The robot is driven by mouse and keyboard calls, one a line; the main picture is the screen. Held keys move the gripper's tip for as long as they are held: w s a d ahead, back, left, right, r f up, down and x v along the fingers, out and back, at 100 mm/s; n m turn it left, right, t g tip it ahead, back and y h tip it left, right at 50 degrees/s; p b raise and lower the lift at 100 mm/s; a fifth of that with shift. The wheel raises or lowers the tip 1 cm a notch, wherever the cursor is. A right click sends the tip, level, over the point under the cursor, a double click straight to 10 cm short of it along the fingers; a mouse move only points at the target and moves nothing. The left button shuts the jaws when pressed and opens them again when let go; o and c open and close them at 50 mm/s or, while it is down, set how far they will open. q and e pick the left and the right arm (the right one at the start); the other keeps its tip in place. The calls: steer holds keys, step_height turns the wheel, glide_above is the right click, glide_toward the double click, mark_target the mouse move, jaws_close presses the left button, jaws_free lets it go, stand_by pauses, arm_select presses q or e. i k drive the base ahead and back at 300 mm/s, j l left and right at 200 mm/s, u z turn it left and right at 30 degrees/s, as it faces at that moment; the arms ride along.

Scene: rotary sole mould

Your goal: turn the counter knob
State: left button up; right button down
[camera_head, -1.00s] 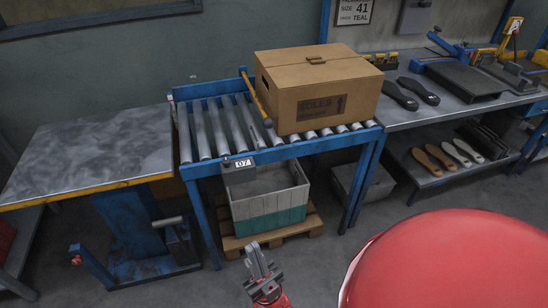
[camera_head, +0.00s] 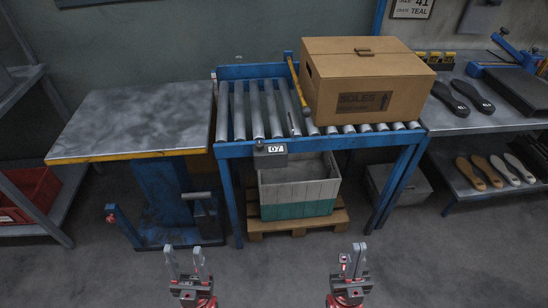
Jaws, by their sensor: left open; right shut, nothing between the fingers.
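The counter (camera_head: 270,154) is a small dark box with a white display reading 07. It is fixed to the front rail of the roller conveyor (camera_head: 224,150), near its left end. A small knob seems to sit at its top left, too small to make out clearly. My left gripper (camera_head: 185,257) is open and empty, low in the view, below and left of the counter. My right gripper (camera_head: 352,257) is shut with nothing in it, below and right of the counter. Both are well apart from it.
A cardboard box (camera_head: 365,85) marked SOLES sits on the rollers. A grey and teal crate (camera_head: 299,190) stands on a pallet below. A metal-topped table (camera_head: 130,120) is at left, a bench (camera_head: 455,122) with soles at right. The floor in front is clear.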

mark_target(259, 145)
steer(key=i+l+u, duration=0.1)
steer(key=i+u, duration=0.25)
steer(key=i+l+u, duration=0.15)
steer(key=u, duration=0.2)
